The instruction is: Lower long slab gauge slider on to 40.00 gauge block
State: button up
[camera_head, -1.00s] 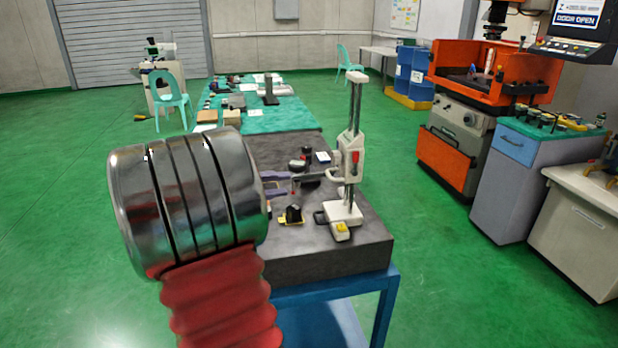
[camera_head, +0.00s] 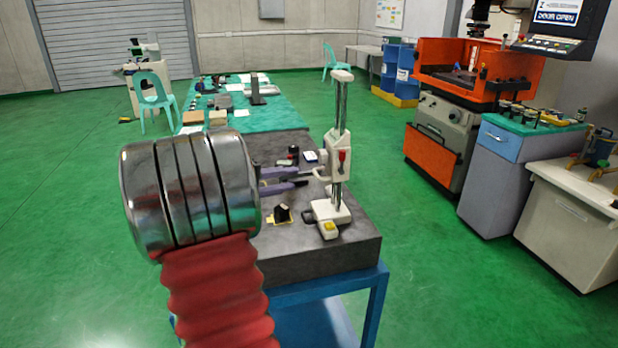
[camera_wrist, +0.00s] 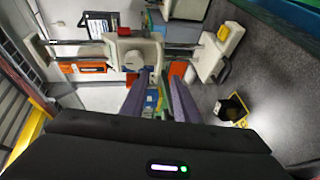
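The long slab gauge is a white stand (camera_head: 330,212) with twin upright rods. Its white slider (camera_head: 334,165), with a red handle, sits partway up the rods; it shows in the wrist view (camera_wrist: 134,48). My gripper (camera_head: 300,178) has two purple fingers, spread apart, to the left of the slider. In the wrist view my gripper (camera_wrist: 156,76) reaches towards the slider with a visible gap between its fingertips; contact cannot be told. A small black piece with yellow (camera_head: 281,214) lies left of the stand, also in the wrist view (camera_wrist: 231,108). I cannot identify the 40.00 gauge block.
The gauge stands on a dark granite slab (camera_head: 330,255) over a blue frame (camera_head: 376,300). Small items (camera_head: 310,156) lie behind it. A green-covered table (camera_head: 275,119) stands beyond. The orange machine (camera_head: 433,160) and grey cabinet (camera_head: 500,185) are to the right.

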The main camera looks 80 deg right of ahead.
jog(key=x, duration=0.8)
jog(key=shift+s+d, duration=0.1)
grip_shut()
